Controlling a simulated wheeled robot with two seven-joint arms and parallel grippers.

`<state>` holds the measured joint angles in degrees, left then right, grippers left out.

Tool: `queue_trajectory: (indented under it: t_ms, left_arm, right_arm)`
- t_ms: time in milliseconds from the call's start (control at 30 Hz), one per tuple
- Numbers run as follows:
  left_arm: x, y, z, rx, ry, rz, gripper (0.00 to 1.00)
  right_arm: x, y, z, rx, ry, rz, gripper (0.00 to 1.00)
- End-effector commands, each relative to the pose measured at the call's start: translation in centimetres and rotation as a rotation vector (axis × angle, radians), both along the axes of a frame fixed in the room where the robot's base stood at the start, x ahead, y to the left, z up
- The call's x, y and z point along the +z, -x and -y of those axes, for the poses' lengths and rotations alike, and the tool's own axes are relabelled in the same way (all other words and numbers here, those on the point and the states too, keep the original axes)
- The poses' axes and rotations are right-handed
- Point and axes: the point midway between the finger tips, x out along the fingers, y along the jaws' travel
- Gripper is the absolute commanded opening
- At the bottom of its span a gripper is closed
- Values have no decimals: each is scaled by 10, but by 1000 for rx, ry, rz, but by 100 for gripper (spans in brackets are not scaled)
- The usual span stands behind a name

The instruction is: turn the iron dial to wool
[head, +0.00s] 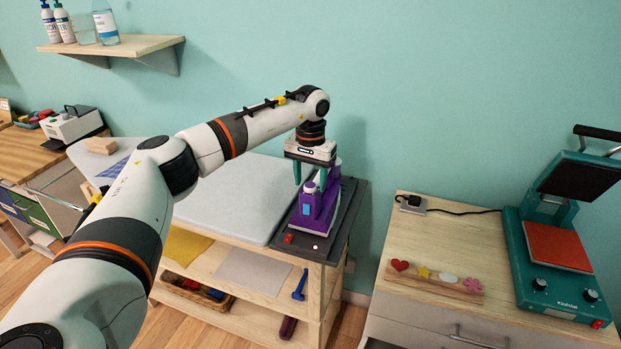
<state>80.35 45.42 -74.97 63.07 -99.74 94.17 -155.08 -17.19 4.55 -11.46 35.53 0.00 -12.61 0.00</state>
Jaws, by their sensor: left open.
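A purple iron (323,212) stands on a dark rest at the right end of the ironing table. A pale round knob, which looks like its dial (309,187), is on its upper front part; its setting is too small to read. My left gripper (310,178) points down over the iron, its teal fingers apart, close around or just above the knob. I cannot tell whether the fingers touch it. My right gripper is not in view.
The dark rest (343,225) holds a red button at its front. A pale ironing pad (235,195) lies left of the iron. To the right, a wooden cabinet (420,235) carries a teal heat press (555,255). A wall shelf (115,47) with bottles hangs upper left.

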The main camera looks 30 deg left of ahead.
Motion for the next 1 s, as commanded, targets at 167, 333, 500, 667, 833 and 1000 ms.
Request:
queue_trajectory:
  t_ms: [167,333,500,667,833,1000]
  left_arm:
    - [24,-1,0,0,1,7,52]
    - [62,-1,1,0,1,7,52]
    - [94,-1,1,1,1,5,52]
    - [113,-1,1,-1,1,4,52]
    - [118,0,0,-1,1,2,52]
    - [118,0,0,-1,1,2,52]
  right_arm:
    - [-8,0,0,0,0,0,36]
    - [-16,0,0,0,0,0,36]
    - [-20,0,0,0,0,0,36]
    - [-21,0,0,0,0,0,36]
    - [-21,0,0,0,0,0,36]
    - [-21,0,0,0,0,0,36]
